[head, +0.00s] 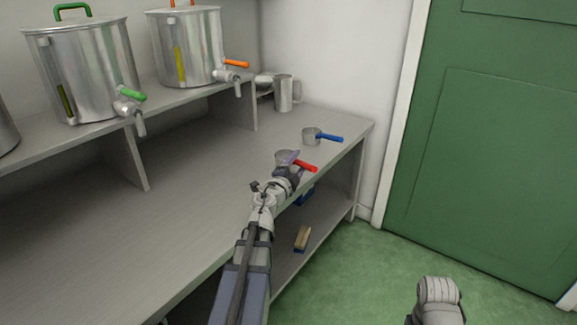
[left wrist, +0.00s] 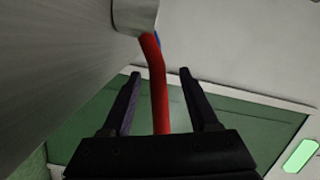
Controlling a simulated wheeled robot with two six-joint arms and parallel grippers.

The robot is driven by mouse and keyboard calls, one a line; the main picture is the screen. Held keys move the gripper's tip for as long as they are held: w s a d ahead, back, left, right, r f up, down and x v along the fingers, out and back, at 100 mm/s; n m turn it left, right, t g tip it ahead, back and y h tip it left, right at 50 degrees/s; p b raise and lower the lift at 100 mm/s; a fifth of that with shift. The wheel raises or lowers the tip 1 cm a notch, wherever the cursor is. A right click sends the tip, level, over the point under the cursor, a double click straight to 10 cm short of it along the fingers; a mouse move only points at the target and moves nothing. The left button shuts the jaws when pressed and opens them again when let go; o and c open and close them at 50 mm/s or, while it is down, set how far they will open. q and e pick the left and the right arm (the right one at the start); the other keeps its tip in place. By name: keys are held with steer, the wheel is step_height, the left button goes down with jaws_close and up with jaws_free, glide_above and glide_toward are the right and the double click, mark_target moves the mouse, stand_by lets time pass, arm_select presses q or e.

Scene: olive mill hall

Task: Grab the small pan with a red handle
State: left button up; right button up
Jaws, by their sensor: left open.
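The small pan (head: 283,156) with a red handle (head: 304,166) stands on the grey bench near its front edge. My left gripper (head: 291,164) is at the pan and partly covers it in the head view. In the left wrist view the red handle (left wrist: 156,85) runs between the two fingers of my open left gripper (left wrist: 159,85), with a visible gap on both sides. The pan's metal body (left wrist: 134,15) shows at the top of that view. The fingers do not grip the handle. My right gripper is not visible.
A similar pan with a blue handle (head: 328,138) stands farther back on the bench (head: 180,190). A metal jug (head: 284,93) is behind it. Large steel tanks (head: 85,70) stand on the raised shelf. A brush (head: 302,238) lies on the lower shelf.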

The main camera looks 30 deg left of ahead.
arm_select(q)
steer(key=w, duration=0.2)
steer(key=w+a, duration=0.1)
steer(key=w, duration=0.1)
steer(key=shift+w+f, duration=0.15)
steer(key=shift+w, duration=0.1)
steer(key=shift+d, duration=0.1)
jaws_close()
stand_by(0.4)
